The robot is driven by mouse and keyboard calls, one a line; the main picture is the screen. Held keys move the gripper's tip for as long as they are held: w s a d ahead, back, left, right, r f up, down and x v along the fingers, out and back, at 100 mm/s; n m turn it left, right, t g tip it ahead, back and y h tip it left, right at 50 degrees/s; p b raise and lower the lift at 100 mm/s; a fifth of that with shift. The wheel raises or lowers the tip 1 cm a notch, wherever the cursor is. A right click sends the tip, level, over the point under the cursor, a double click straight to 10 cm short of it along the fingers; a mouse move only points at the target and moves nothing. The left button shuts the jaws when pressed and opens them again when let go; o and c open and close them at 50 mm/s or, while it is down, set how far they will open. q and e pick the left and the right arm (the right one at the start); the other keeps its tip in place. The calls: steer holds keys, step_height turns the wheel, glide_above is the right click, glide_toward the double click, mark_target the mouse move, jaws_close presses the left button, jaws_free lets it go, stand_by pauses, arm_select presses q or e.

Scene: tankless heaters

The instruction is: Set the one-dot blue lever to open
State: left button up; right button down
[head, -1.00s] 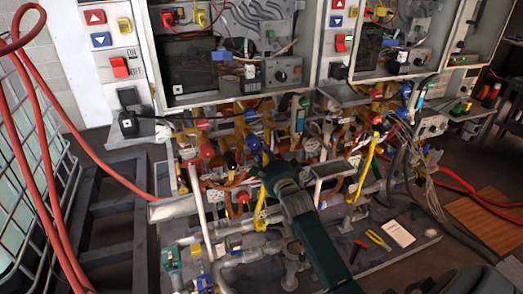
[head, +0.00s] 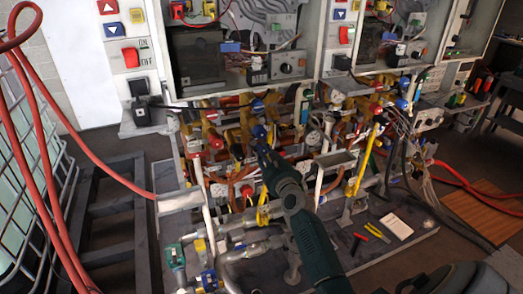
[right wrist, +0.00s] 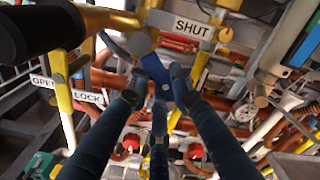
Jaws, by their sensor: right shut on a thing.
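A blue lever (right wrist: 155,70) shows in the right wrist view, between the fingertips of my right gripper (right wrist: 158,88). The gripper is shut on it. A pale spot shows on the blue face, but I cannot tell for sure whether it is a single dot. A SHUT label (right wrist: 180,24) is above and right of the lever. An OPEN label (right wrist: 42,81) is at the left. In the head view my right gripper (head: 264,152) reaches into the pipework, just below a blue handle (head: 259,132). The fingers partly hide the lever. My left gripper is not in view.
A LOCK label (right wrist: 88,97) sits beside the OPEN label. Other valves, including a red one (head: 216,141), and yellow and copper pipes crowd around the gripper. A metal tray (head: 335,159) stands close on the right. Red hoses (head: 45,160) hang at the left.

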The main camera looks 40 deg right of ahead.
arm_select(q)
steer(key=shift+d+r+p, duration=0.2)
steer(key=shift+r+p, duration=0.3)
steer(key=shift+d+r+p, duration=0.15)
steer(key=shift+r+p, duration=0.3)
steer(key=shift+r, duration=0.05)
arm_select(e)
steer(key=shift+w+a+f+m, duration=0.2)
steer(key=shift+a+m, duration=0.35)
steer(key=shift+m, duration=0.8)
steer(key=shift+w+a+f+m, duration=0.15)
steer(key=shift+a+m, duration=0.4)
steer(key=shift+m, duration=0.75)
steer(key=shift+w+a+f+m, duration=0.1)
steer(key=shift+a+f+m, duration=0.3)
steer(key=shift+m, duration=0.95)
steer(key=shift+a+r, duration=0.15)
steer(key=c, duration=1.5)
jaws_free()
steer(key=v, duration=0.7)
steer(key=shift+s, duration=0.3)
